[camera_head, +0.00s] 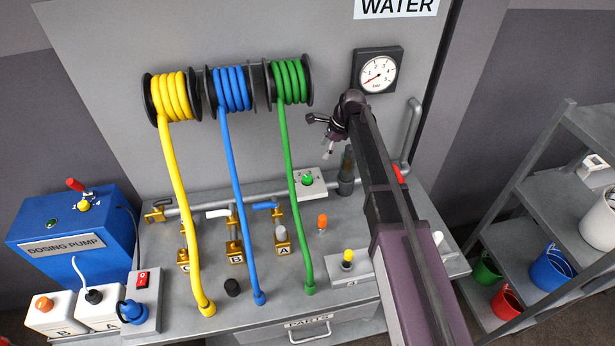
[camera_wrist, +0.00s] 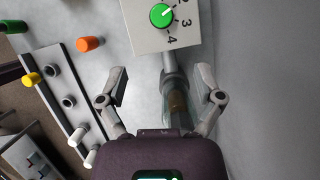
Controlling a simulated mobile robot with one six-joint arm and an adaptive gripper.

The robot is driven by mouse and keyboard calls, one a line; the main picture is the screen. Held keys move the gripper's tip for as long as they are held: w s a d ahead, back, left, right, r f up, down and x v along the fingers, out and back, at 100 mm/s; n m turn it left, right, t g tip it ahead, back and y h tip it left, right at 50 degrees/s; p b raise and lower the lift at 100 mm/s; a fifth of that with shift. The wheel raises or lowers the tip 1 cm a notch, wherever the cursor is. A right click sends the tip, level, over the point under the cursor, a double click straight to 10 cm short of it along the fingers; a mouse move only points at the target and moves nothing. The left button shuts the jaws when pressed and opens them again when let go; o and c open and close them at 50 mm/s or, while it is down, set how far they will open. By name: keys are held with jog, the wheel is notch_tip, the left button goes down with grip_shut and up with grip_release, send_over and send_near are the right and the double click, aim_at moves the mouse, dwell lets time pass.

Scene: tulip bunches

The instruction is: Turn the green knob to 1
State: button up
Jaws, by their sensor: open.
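The green knob (camera_head: 307,179) sits on a white plate (camera_head: 315,189) on the workbench, at the foot of the grey back panel. In the wrist view the green knob (camera_wrist: 160,16) is at the top edge, with 2, 3 and 4 printed around it. Its white mark points to the upper right, roughly towards the 2; the 1 is not in view. My gripper (camera_head: 320,135) is above the bench near the knob. In the wrist view my gripper (camera_wrist: 161,84) is open and empty, its fingers apart below the plate and not touching the knob.
A grey pipe (camera_wrist: 175,100) with a clear section lies below the fingers in the wrist view. The green hose (camera_head: 287,150) hangs just left of the knob. An orange knob (camera_head: 322,221) and a yellow-knobbed panel (camera_head: 347,258) stand nearer the front. A pressure gauge (camera_head: 379,74) is above.

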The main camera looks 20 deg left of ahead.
aim_at(308, 178)
jog(key=shift+f, duration=0.1)
jog(key=b+x, duration=1.2)
jog(key=x, duration=0.1)
jog(key=shift+a+f+b, duration=0.15)
jog(key=shift+f+b, duration=0.15)
jog(key=shift+b, duration=0.05)
dwell(0.4)
jog(key=shift+c, duration=0.3)
jog(key=c, duration=1.1)
jog(key=shift+a, duration=0.15)
